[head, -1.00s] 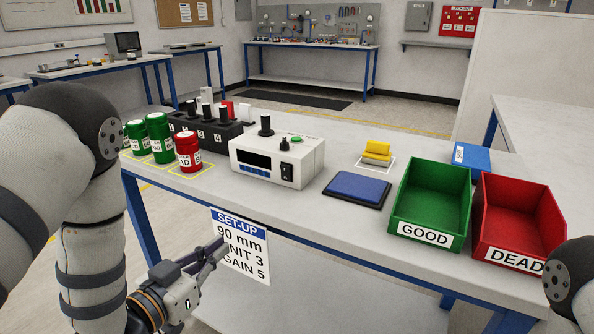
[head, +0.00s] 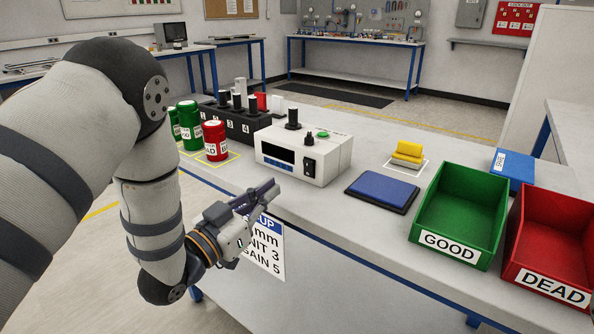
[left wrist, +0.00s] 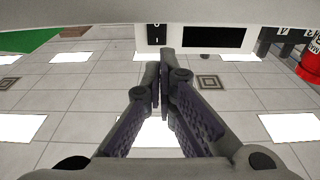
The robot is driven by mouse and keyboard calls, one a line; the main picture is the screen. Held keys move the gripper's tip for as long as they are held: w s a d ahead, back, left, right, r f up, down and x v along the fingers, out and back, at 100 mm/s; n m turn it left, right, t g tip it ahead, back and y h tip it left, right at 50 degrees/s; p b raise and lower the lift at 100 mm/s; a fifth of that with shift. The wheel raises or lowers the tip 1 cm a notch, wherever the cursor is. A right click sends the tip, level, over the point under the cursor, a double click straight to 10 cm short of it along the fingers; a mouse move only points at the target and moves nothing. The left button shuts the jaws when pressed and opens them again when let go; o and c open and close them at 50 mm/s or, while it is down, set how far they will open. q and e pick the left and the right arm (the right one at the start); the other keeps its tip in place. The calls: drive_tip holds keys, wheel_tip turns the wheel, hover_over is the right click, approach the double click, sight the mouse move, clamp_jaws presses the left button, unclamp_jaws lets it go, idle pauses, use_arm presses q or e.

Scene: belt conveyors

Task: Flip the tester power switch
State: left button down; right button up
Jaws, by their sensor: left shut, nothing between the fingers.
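The tester (head: 300,150) is a white box on the bench with a dark display (head: 278,153), a black knob and a green button. Its black rocker power switch (head: 309,167) is on the front face, right of the display. The switch also shows at the top of the left wrist view (left wrist: 153,36), where the scene looks upside down. My left gripper (head: 268,189) is shut and empty, in front of and below the tester, apart from it. Its fingers also show in the left wrist view (left wrist: 163,68). My right gripper is out of view.
A blue pad (head: 381,191), a green GOOD bin (head: 455,243) and a red DEAD bin (head: 545,285) stand right of the tester. Red (head: 215,141) and green cans and a black block (head: 240,124) with cylinders stand left. A set-up sign (head: 268,254) hangs below the bench edge.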

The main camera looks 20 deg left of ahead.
sight(305, 163)
use_arm(q)
drive_tip(key=x, duration=0.9)
drive_tip(key=shift+b, duration=0.3)
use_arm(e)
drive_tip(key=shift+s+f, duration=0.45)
use_arm(q)
drive_tip(key=shift+w+f, duration=0.1)
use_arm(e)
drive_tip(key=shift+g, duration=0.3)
